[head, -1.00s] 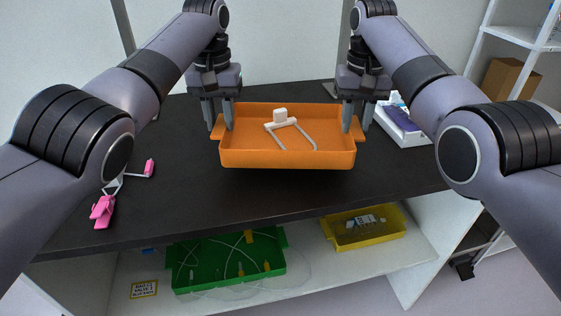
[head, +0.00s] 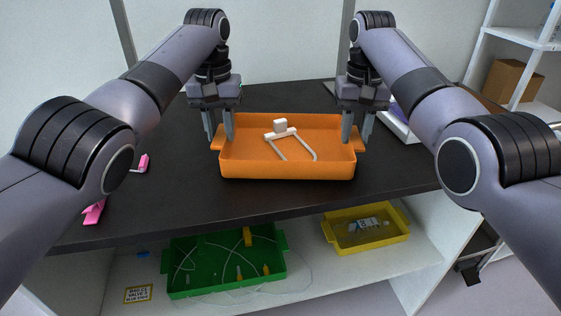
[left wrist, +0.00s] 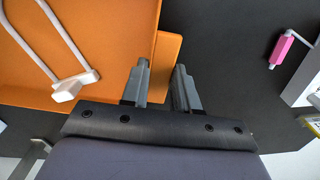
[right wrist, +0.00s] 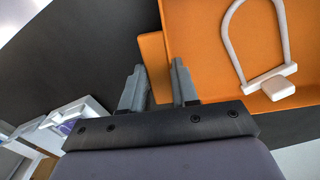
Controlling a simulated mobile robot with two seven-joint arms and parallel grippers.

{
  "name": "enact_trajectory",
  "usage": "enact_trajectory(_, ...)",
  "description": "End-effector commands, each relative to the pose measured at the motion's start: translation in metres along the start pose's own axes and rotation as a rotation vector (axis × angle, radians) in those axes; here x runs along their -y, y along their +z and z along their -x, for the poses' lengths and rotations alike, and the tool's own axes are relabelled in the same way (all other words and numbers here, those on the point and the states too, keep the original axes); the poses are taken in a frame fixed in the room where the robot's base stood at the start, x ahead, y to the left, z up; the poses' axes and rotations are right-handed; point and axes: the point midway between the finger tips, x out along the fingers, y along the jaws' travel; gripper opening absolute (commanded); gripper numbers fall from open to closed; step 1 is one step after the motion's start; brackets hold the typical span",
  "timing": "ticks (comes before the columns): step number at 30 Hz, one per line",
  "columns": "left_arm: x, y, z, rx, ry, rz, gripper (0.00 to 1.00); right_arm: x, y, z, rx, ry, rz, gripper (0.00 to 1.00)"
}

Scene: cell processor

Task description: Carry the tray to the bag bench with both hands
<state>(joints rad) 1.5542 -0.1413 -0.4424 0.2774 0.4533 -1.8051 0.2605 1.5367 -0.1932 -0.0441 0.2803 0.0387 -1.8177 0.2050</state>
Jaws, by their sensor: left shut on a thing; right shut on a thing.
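An orange tray (head: 288,165) is at the dark bench top in the head view, level between my grippers. I cannot tell whether its base touches the bench. A white U-shaped piece with a small block (head: 281,128) lies inside it. My left gripper (head: 218,138) is shut on the tray's left end handle; the handle shows between its fingers in the left wrist view (left wrist: 166,70). My right gripper (head: 357,138) is shut on the right end handle, also seen in the right wrist view (right wrist: 154,66). The bag bench cannot be identified for certain.
The dark bench top (head: 270,201) is clear in front of the tray. Pink clips (head: 94,211) lie at left. A white device (head: 401,122) stands behind my right gripper. A green tray (head: 220,288) and a yellow tray (head: 369,243) sit on the shelf below.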

Motion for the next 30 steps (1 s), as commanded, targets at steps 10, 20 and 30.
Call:
enact_trajectory(10,0.001,0.0,-0.009,0.0,-0.002,0.002,0.55,-0.001,0.0,-0.009,0.0,0.003,-0.002,0.55)
enact_trajectory(20,0.0,0.0,-0.006,0.0,-0.001,0.0,0.55,0.0,0.0,-0.006,0.0,0.001,0.0,0.55)
enact_trajectory(30,0.0,0.0,0.023,0.0,0.0,0.0,0.55,0.0,0.0,0.023,0.0,0.0,0.0,0.55)
